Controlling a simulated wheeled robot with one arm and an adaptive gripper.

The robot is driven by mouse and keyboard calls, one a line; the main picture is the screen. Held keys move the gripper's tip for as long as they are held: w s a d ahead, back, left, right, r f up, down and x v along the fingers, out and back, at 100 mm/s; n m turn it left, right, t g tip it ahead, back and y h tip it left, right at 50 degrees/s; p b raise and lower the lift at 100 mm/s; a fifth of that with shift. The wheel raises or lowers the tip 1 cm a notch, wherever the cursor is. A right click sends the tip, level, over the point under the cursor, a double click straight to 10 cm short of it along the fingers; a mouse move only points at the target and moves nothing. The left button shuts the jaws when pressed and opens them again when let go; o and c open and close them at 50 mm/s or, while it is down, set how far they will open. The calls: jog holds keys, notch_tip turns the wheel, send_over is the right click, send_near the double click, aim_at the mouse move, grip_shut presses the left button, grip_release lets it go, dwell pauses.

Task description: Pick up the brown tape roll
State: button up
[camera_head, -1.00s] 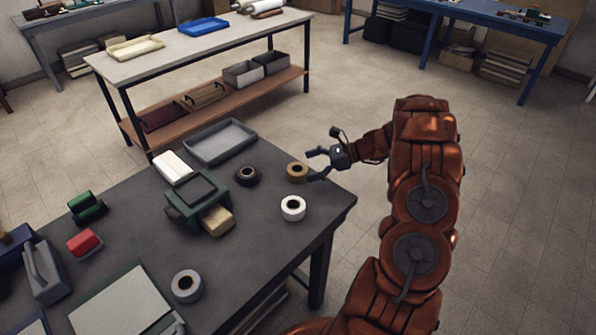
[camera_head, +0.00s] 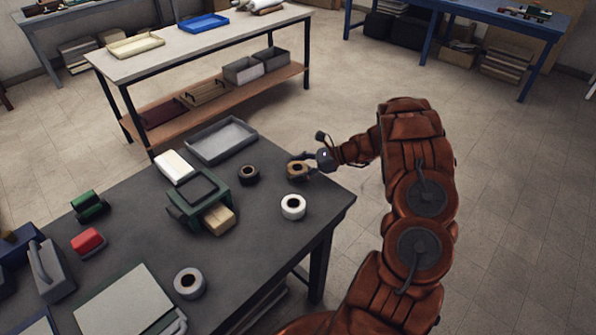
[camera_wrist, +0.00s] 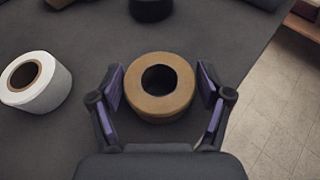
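The brown tape roll (camera_head: 297,170) lies flat near the far right edge of the dark table (camera_head: 255,240). In the wrist view the brown tape roll (camera_wrist: 160,87) sits between the two fingers of my gripper (camera_wrist: 160,95). The fingers stand on its left and right sides, with a narrow gap visible on each side. In the head view my gripper (camera_head: 306,163) is at the roll and partly covers it. The gripper is open.
A white tape roll (camera_head: 293,206) stands close by, in front of the brown one. A black roll (camera_head: 248,175) lies to its left. A grey tray (camera_head: 221,140) and a green dispenser (camera_head: 198,200) are further left. A grey roll (camera_head: 189,283) lies nearer the front.

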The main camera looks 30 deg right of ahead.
jog(key=c, duration=0.7)
jog(key=shift+r, duration=0.1)
